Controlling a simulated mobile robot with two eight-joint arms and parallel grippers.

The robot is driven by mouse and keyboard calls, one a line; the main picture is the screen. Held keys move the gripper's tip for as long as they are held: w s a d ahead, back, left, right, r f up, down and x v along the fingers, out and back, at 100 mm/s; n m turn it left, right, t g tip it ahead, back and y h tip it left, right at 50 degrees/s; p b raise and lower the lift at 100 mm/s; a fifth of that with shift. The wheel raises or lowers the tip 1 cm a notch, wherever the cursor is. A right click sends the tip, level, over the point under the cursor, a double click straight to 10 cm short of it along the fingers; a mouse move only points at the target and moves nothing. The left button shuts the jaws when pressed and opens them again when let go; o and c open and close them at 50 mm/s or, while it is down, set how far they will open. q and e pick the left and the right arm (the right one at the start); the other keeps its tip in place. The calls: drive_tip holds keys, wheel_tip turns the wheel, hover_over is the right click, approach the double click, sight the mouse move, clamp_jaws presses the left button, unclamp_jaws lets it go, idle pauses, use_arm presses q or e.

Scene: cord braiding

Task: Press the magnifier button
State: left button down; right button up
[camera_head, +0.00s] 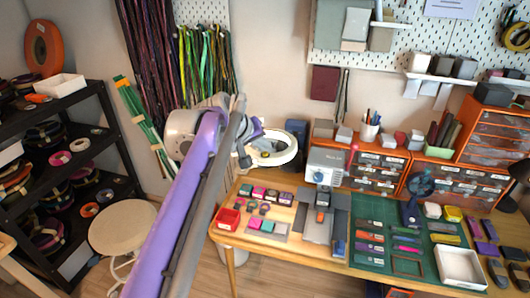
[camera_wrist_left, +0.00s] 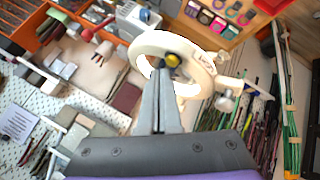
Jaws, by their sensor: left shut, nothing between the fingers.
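My left gripper (camera_wrist_left: 160,68) is shut and empty. Its fingertips overlap the ring and end just left of the yellow button, by a small dark knob; I cannot tell whether they touch. In the head view the left gripper (camera_head: 261,134) is partly hidden by my purple arm. My right gripper is in neither view.
A grey-white machine (camera_head: 325,170) stands right of the magnifier on the crowded wooden bench. A green mat (camera_head: 375,262) with tools lies farther right. Cords (camera_head: 205,60) hang on the wall behind. A round stool (camera_head: 122,225) and black shelf (camera_head: 112,130) stand left.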

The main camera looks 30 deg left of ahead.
use_arm(q)
drive_tip(key=shift+f, duration=0.15)
idle(0.5)
drive_tip(key=shift+f, duration=0.3)
drive_tip(key=shift+r, duration=0.1)
drive_tip(key=shift+w+r+p, duration=0.1)
drive_tip(key=shift+r+p, duration=0.2)
drive_tip(key=shift+p, duration=0.05)
idle(0.3)
